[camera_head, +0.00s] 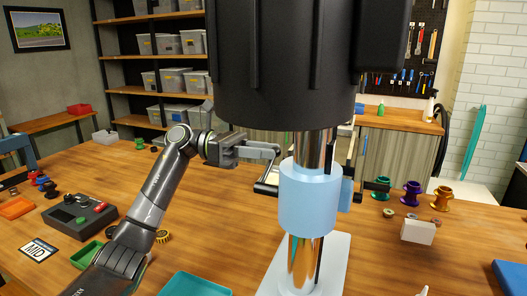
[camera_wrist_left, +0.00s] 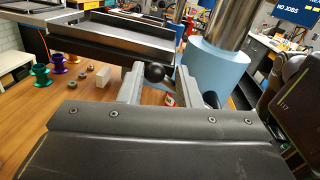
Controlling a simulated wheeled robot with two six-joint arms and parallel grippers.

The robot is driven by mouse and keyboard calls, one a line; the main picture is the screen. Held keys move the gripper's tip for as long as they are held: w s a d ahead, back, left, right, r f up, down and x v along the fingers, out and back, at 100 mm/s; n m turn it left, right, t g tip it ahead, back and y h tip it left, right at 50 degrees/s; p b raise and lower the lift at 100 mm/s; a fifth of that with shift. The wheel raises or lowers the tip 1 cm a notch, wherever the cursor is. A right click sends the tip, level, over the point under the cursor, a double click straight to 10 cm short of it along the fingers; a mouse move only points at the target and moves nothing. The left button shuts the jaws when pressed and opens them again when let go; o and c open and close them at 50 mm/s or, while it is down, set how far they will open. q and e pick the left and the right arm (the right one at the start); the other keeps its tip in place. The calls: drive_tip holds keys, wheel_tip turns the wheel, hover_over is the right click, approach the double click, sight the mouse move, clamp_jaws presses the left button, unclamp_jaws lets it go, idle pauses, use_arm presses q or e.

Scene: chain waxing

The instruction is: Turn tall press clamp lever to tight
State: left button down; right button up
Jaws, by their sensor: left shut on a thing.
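The tall press has a black head (camera_head: 300,60) above a chrome column (camera_head: 306,255). A light blue clamp collar (camera_head: 308,198) is around the column, and it also shows in the left wrist view (camera_wrist_left: 212,72). My left gripper (camera_head: 274,168) is just left of the collar. In the left wrist view its fingers (camera_wrist_left: 158,84) are shut on a round black knob (camera_wrist_left: 154,72), which looks like the end of the clamp lever. The lever's rod is mostly hidden, so its angle cannot be told. My right gripper is not in view.
A white base plate (camera_head: 330,262) lies under the column. Coloured spools (camera_head: 412,193) and a pale block (camera_head: 417,231) stand at right. A grey control box (camera_head: 80,214) and a teal tray (camera_head: 195,286) are at left.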

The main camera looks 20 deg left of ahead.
use_arm(q)
drive_tip(key=shift+f, duration=0.35)
wheel_tip(320, 180, down, 7)
drive_tip(key=n+g+y+b, duration=0.1)
drive_tip(key=n, duration=0.8)
drive_tip(key=shift+w+f+b, duration=0.15)
drive_tip(key=shift+b, duration=0.15)
drive_tip(key=shift+f, duration=0.1)
drive_tip(key=c, duration=1.2)
unclamp_jaws()
drive_tip(key=shift+o, duration=0.8)
drive_tip(key=shift+s+r, duration=0.2)
